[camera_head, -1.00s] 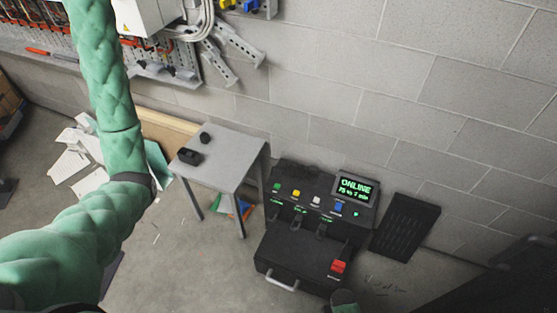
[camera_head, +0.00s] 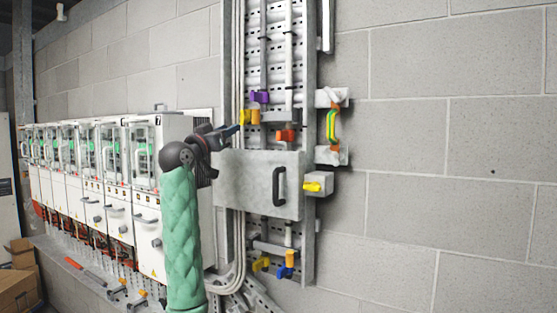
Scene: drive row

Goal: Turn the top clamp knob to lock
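My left gripper (camera_head: 228,132), dark and small, is raised in front of the left edge of the metal wall panel (camera_head: 240,185). Its fingertips point right, towards a yellow knob (camera_head: 249,117), and end just short of it in the picture; I cannot tell the depth gap or whether the fingers are apart. A purple knob (camera_head: 259,97) sits above the yellow one, and a red-orange knob (camera_head: 286,136) sits lower right. I cannot tell which is the top clamp knob. My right gripper is not in view.
A grey cover with a black handle (camera_head: 279,186) is below the knobs. A yellow knob (camera_head: 312,187) is on a box at right. Yellow (camera_head: 261,264) and blue (camera_head: 287,258) knobs are lower down. White cabinets (camera_head: 150,200) line the left.

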